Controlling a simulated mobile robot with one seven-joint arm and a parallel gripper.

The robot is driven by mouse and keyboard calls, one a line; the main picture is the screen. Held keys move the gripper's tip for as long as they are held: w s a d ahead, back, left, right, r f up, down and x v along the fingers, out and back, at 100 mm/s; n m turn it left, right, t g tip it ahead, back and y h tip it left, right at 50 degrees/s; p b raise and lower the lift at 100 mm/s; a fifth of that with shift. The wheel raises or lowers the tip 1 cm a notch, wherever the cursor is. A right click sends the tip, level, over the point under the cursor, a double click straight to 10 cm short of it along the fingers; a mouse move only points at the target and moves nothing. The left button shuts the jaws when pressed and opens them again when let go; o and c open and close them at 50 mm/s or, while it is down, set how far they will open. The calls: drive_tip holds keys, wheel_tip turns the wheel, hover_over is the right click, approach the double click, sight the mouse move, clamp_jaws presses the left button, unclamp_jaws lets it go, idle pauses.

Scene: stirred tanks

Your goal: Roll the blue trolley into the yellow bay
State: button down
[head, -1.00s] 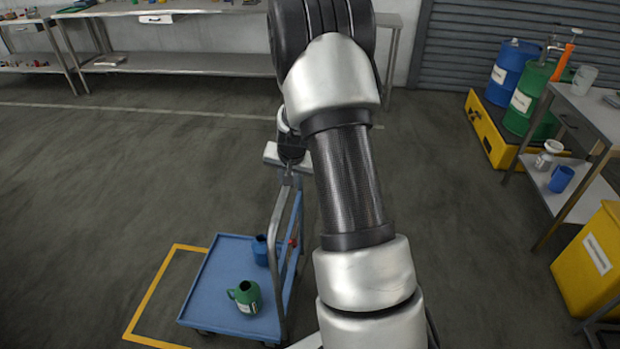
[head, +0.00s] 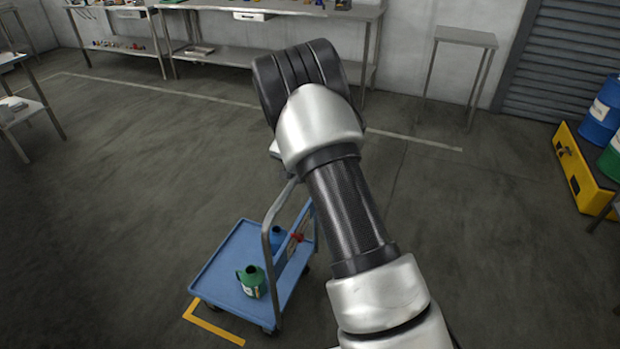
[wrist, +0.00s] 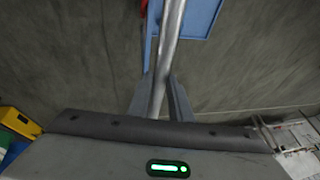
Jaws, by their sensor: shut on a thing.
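The blue trolley (head: 225,278) stands on the floor at lower middle in the head view, its grey push handle (head: 268,215) rising at its right side. The yellow bay (head: 213,325) shows as a corner of floor line at the trolley's near edge; the trolley hides the rest. In the wrist view my gripper (wrist: 160,100) is shut on the grey handle bar (wrist: 172,40), with the blue deck (wrist: 195,15) beyond.
Steel benches (head: 270,50) line the back wall, with a small steel table (head: 465,40) to their right. A yellow spill pallet (head: 580,170) with drums (head: 602,110) stands at right. A shelf stand (head: 30,105) is at far left. The floor left of the trolley is clear.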

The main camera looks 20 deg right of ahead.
drive_tip(key=w+a, duration=0.2)
drive_tip(key=a, duration=0.1)
drive_tip(key=shift+w+a+r, duration=0.1)
idle(0.3)
drive_tip(key=c, duration=1.6)
unclamp_jaws()
drive_tip(key=p+v, duration=0.1)
drive_tip(key=v, duration=1.6)
drive_tip(key=shift+p, duration=0.3)
